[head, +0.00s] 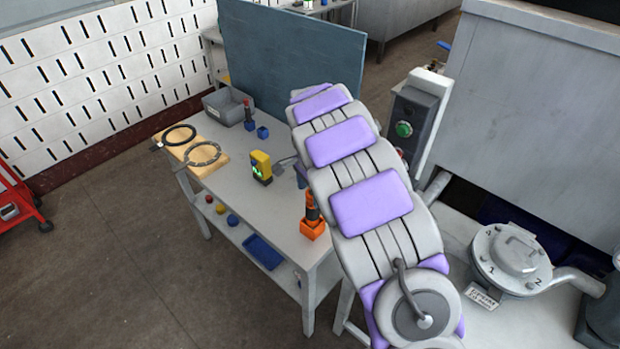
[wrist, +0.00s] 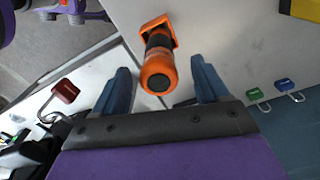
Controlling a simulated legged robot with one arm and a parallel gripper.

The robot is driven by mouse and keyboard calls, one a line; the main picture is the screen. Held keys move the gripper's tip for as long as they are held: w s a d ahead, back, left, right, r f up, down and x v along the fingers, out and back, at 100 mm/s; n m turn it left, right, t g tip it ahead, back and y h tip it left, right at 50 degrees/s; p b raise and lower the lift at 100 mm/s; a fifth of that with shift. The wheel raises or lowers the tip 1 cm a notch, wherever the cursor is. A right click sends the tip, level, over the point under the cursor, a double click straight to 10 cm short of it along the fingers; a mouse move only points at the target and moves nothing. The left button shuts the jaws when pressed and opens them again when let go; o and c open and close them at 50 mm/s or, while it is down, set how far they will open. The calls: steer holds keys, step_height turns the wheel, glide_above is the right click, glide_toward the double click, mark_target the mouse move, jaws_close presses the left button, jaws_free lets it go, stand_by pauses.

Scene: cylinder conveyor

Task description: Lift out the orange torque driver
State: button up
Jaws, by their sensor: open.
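The orange torque driver (head: 312,208) stands upright in an orange holder (head: 312,230) near the front right corner of the grey table. In the wrist view the driver (wrist: 158,72) shows its orange and black end, with the orange holder (wrist: 160,27) behind it. My gripper (wrist: 162,78) is open, with a blue finger on each side of the driver's end. The fingers look apart from the driver; how deep it sits between them I cannot tell.
A yellow device (head: 261,167) stands mid-table. A blue-grey panel (head: 290,60) stands behind. A metal vessel (head: 512,255) is at right.

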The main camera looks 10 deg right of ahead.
mark_target(311, 201)
steer(key=f, duration=0.5)
steer(key=shift+d, duration=0.25)
steer(key=shift+a+r, duration=0.1)
steer(key=shift+c, duration=0.3)
steer(key=shift+c, duration=0.7)
jaws_close()
steer(key=shift+c, duration=2.2)
jaws_free()
steer(key=c, duration=0.6)
steer(key=shift+r, duration=0.1)
